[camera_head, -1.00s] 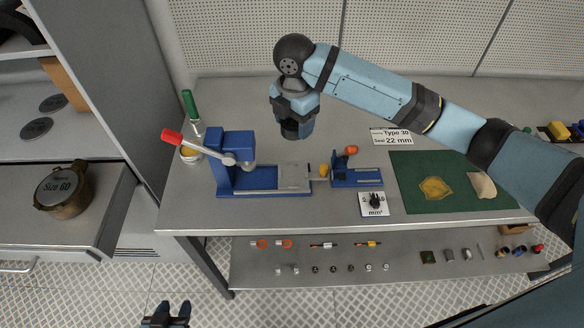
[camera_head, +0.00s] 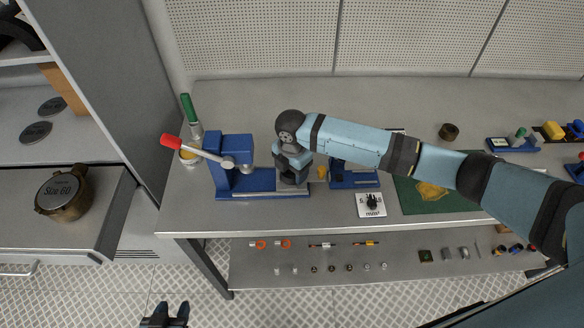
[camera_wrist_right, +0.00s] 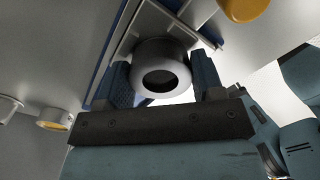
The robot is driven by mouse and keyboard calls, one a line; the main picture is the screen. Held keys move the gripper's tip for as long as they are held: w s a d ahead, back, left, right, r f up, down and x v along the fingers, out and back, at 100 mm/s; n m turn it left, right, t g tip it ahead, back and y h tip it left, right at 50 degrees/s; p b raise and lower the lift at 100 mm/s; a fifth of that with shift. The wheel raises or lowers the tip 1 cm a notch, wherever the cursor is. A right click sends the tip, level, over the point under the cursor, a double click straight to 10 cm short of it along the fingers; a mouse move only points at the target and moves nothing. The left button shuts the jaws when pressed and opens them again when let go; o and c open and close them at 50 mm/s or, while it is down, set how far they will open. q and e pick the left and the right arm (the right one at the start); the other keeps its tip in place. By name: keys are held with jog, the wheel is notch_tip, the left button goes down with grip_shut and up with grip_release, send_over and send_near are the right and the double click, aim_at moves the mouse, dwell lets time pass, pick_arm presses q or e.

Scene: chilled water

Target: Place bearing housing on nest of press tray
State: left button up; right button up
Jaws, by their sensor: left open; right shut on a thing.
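In the right wrist view, the bearing housing (camera_wrist_right: 160,52) is a grey ring-shaped cylinder with a dark bore, between the two blue fingers of my right gripper (camera_wrist_right: 162,82), which is shut on it. In the head view, my right gripper (camera_head: 291,180) is over the right end of the blue press base (camera_head: 262,183) and covers most of the grey tray and the housing. The tray (camera_wrist_right: 141,22) shows behind the housing in the wrist view; I cannot tell whether they touch, and the nest is hidden. My left gripper (camera_head: 165,318) is open and empty at the bottom, away from the bench.
The press (camera_head: 232,160) with its red-tipped lever (camera_head: 171,141) stands just left of my right gripper. A blue fixture (camera_head: 350,180) and a white dial plate (camera_head: 371,205) are close on the right. A green mat (camera_head: 415,202) lies beyond. The bench behind is clear.

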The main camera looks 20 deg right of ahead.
jog(key=shift+f, duration=0.1)
jog(key=o, duration=1.2)
notch_tip(320, 180, up, 12)
jog(key=shift+b, duration=0.45)
